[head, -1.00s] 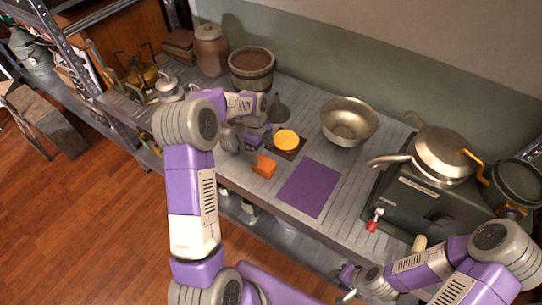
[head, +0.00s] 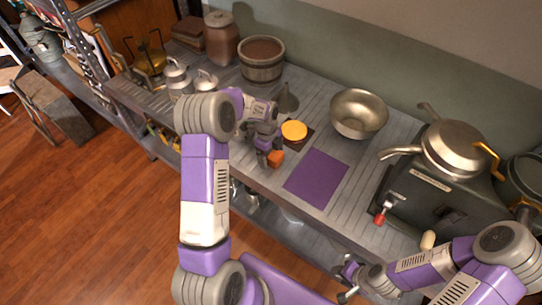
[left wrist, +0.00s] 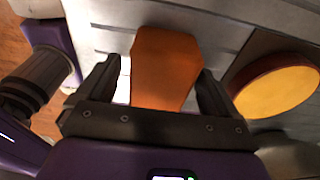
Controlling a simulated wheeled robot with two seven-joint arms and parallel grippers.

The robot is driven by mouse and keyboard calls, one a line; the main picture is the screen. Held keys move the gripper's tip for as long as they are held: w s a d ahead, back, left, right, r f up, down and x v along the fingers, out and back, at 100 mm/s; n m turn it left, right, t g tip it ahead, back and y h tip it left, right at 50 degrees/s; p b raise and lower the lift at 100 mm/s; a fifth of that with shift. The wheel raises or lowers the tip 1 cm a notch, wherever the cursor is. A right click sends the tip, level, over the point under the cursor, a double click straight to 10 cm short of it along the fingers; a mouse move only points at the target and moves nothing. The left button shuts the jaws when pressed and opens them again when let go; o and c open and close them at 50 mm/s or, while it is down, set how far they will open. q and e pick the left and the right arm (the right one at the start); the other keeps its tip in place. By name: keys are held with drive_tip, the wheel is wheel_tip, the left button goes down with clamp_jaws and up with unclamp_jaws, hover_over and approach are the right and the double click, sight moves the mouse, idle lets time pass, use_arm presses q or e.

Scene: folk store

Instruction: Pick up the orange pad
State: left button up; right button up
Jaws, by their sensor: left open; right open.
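The orange pad (head: 276,159) is a small orange block on the grey slatted counter, left of the purple mat. My left gripper (head: 269,156) points down at it and partly hides it in the head view. In the left wrist view the orange pad (left wrist: 164,58) lies between the two dark, spread fingers of my left gripper (left wrist: 157,80). A narrow gap shows at the left finger; the right finger is very close to the pad, and I cannot tell if it touches. My right gripper (head: 346,281) is open and empty near the bottom, away from the pad.
A yellow disc (head: 294,131) on a dark square lies just behind the pad; it also shows in the left wrist view (left wrist: 278,90). The purple mat (head: 317,178) is bare. A metal bowl (head: 358,113), funnel (head: 287,99) and stove with a pan (head: 456,148) stand beyond.

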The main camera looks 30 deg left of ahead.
use_arm(q)
drive_tip(key=shift+f, duration=0.25)
idle(0.3)
drive_tip(key=c, duration=1)
wheel_tip(320, 180, up, 10)
drive_tip(key=p, duration=0.2)
drive_tip(key=shift+r+p, duration=0.25)
drive_tip(key=shift+p, duration=0.1)
drive_tip(key=shift+c, duration=0.2)
